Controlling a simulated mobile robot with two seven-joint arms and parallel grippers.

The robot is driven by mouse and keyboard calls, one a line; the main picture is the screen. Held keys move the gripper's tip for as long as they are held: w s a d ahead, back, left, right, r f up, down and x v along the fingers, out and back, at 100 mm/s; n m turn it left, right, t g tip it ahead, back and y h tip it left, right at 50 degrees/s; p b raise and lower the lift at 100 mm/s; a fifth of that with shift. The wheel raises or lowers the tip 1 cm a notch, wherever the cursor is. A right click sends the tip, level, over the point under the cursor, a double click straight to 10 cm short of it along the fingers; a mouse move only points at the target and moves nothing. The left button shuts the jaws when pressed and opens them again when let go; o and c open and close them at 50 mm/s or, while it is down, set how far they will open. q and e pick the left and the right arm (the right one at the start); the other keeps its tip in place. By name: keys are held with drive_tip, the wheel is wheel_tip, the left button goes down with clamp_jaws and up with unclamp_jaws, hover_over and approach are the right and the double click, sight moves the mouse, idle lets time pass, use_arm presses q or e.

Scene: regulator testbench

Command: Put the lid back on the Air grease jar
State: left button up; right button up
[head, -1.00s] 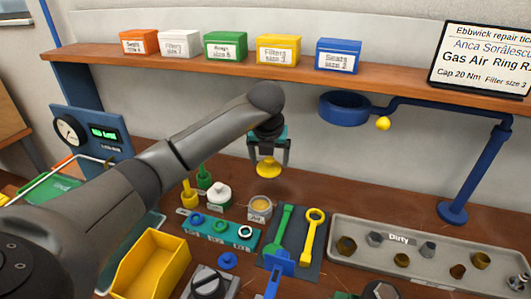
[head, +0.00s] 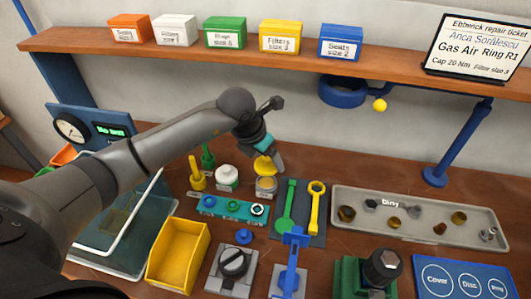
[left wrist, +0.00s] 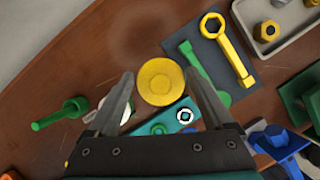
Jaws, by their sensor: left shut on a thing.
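My left gripper (head: 270,160) is shut on the round yellow lid (head: 264,165). The lid also shows between the two fingers in the left wrist view (left wrist: 160,82). In the head view the lid is tilted a little, directly above the small grey grease jar (head: 266,188), which has a label on its front. I cannot tell whether lid and jar touch. The jar's mouth is mostly hidden by the lid in the head view, and the jar is hidden behind the lid in the left wrist view. My right gripper is not in view.
A white-capped jar (head: 227,177) and a yellow bottle (head: 197,174) stand left of the grease jar. A teal ring tray (head: 219,208) lies in front. A dark mat (head: 302,222) with green and yellow wrenches lies to the right, then the grey Dirty tray (head: 410,229).

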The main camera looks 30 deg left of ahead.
use_arm(q)
drive_tip(key=shift+f+b, duration=1.95)
drive_tip(key=shift+f, duration=0.75)
drive_tip(key=shift+w+f+b, duration=0.1)
drive_tip(key=shift+b, duration=0.25)
drive_tip(key=o, duration=1.1)
drive_tip(key=shift+c, duration=0.2)
